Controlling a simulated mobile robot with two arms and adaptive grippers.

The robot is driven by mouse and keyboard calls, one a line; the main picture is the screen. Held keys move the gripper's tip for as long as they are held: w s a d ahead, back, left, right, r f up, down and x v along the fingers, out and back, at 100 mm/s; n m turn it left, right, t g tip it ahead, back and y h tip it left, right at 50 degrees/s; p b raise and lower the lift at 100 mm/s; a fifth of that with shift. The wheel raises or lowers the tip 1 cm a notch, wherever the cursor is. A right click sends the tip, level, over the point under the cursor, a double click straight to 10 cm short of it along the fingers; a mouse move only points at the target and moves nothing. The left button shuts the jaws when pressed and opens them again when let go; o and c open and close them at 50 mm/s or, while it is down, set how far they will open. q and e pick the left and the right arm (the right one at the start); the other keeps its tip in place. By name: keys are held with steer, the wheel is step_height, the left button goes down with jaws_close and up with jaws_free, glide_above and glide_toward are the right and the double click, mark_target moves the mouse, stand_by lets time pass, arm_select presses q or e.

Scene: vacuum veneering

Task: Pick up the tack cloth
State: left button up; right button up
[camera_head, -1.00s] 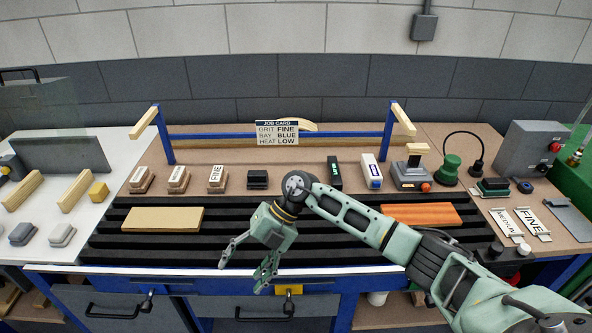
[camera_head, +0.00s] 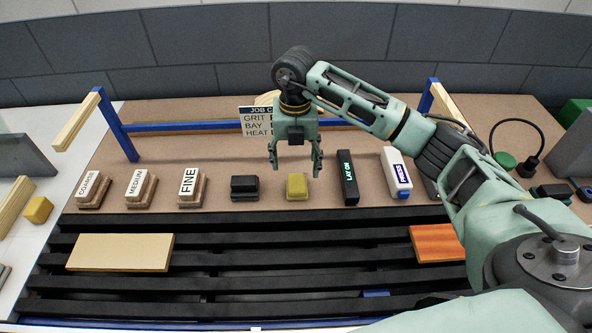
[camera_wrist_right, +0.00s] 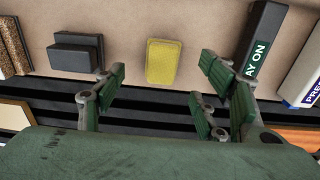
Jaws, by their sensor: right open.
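The tack cloth appears to be the small yellow block (camera_head: 297,187) on the brown worktop, behind the black slatted bed. In the right wrist view the yellow block (camera_wrist_right: 163,62) lies ahead of the fingers, roughly centred between them. My right gripper (camera_head: 295,167) is open and empty, pointing down, and appears above or just behind the yellow block. Its open fingers also show in the wrist view (camera_wrist_right: 165,95). I see no contact with the block. My left gripper is not in view.
A black block (camera_head: 244,188) sits left of the yellow one, and a black LAY ON bar (camera_head: 348,180) stands close on its right. Labelled sanding blocks such as FINE (camera_head: 189,186) stand farther left. A pale board (camera_head: 120,252) and an orange-brown board (camera_head: 437,243) lie on the slats.

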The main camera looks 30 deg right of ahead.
mark_target(297, 182)
steer(key=f+p, duration=0.1)
steer(key=s+f, duration=0.1)
steer(key=f, duration=0.1)
steer(key=shift+f+p, duration=0.1)
steer(key=shift+p, duration=0.3)
step_height(297, 182, down, 4)
steer(key=shift+f+p, duration=0.1)
steer(key=shift+p, duration=0.55)
steer(key=c, duration=1.1)
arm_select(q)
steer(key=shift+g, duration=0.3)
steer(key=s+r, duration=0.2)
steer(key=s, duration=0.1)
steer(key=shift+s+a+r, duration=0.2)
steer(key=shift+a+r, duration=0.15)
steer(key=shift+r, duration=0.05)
arm_select(e)
steer(key=shift+c, duration=0.2)
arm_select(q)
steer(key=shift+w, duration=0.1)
